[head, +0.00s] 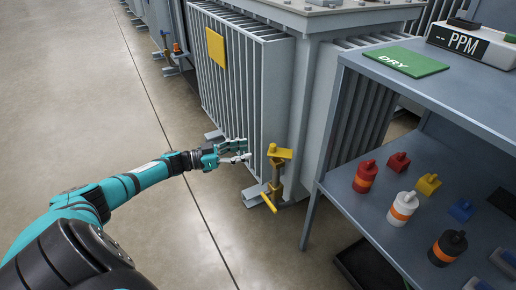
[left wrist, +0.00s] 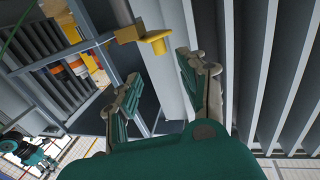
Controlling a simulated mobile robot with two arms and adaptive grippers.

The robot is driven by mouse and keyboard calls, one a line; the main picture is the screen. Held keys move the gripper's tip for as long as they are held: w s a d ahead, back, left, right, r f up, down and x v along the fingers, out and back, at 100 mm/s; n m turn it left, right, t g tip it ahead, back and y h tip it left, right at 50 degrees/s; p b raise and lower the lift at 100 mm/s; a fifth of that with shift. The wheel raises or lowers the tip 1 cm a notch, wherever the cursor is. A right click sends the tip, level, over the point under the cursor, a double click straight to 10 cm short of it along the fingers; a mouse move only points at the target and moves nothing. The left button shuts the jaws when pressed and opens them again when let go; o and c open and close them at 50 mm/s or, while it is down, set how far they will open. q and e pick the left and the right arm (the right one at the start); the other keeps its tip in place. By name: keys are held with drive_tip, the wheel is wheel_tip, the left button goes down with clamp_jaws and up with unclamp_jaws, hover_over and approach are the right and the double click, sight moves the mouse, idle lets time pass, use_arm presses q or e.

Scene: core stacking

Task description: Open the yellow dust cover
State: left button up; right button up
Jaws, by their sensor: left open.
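The yellow dust cover (head: 280,151) sits on top of an upright brass-coloured valve pipe (head: 275,178) at the corner of the grey transformer. A yellow handle (head: 268,202) sticks out lower on the same valve. My left gripper (head: 243,150) is open and empty, a short way left of the cover, with its fingers pointing toward it. In the left wrist view the cover (left wrist: 155,40) shows beyond the two spread fingertips, near the top centre. The gripper does not appear to touch it.
The finned grey transformer (head: 240,85), with a yellow plate (head: 215,47), stands close behind the gripper. A grey shelf (head: 345,195) at right holds several bottles and small coloured parts, with a green DRY card (head: 405,62) on top. Open floor (head: 90,90) lies at left.

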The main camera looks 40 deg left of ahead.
use_arm(q)
drive_tip(key=shift+v, duration=1.15)
drive_tip(key=shift+c, duration=0.2)
